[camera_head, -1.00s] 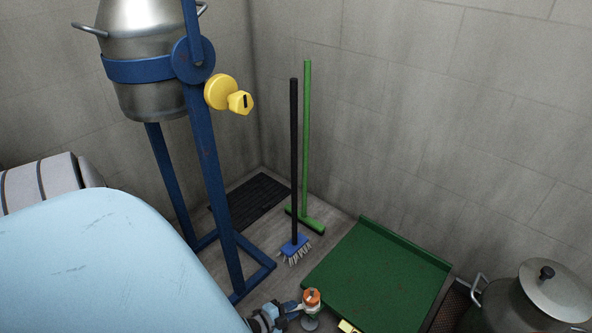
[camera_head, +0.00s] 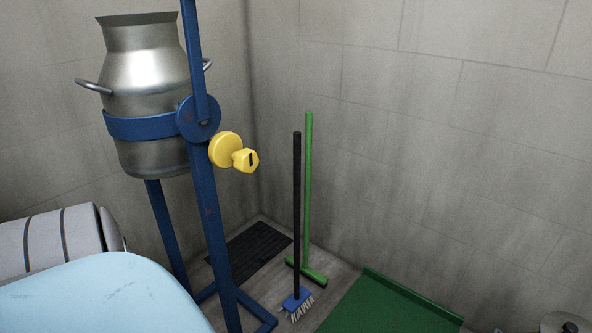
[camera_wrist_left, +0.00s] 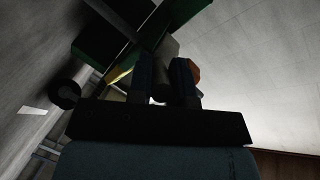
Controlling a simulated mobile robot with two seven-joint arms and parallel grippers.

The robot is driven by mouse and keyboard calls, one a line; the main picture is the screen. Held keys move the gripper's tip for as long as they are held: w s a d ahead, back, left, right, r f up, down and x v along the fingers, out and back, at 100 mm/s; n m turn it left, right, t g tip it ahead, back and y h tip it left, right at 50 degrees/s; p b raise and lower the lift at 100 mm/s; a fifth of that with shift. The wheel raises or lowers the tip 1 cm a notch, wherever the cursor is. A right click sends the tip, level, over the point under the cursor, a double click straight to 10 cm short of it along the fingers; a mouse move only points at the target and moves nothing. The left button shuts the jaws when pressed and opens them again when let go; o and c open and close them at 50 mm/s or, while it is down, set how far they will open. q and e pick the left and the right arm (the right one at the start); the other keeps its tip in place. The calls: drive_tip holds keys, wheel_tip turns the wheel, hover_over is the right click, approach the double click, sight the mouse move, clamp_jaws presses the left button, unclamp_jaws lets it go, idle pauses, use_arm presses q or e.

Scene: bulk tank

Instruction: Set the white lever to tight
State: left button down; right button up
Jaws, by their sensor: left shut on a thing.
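My left gripper (camera_wrist_left: 165,88) shows only in the left wrist view, with its two dark blue-grey fingers shut on a pale piece (camera_wrist_left: 160,88), which looks like the white lever. The picture is dark there, and the fingers hide most of the piece, so its setting cannot be read. An orange part (camera_wrist_left: 195,72) shows just right of the fingers, and a yellow part (camera_wrist_left: 118,74) shows to their left. The head view shows neither the lever nor any gripper.
A blue stand (camera_head: 215,225) holds a metal can (camera_head: 150,75), with a yellow knob (camera_head: 246,160) on its side. A black-handled brush (camera_head: 297,220) and a green-handled squeegee (camera_head: 308,190) stand near the corner. A green platform (camera_head: 390,305) and light-blue surface (camera_head: 100,295) fill the foreground.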

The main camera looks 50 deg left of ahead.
use_arm(q)
drive_tip(key=shift+w, duration=0.1)
drive_tip(key=c, duration=1.1)
unclamp_jaws()
drive_tip(key=shift+o, duration=0.2)
drive_tip(key=shift+s+r, duration=0.1)
drive_tip(key=shift+s, duration=0.3)
drive_tip(key=p+v, duration=0.4)
drive_tip(key=v, duration=0.9)
use_arm(e)
drive_tip(key=s+m, duration=0.1)
drive_tip(key=s+a+m+g, duration=0.1)
drive_tip(key=shift+s+a+f+m+h, duration=0.1)
drive_tip(key=shift+a+f+m+h, duration=0.05)
drive_tip(key=shift+f+m+h, duration=0.2)
drive_tip(key=shift+c, duration=0.2)
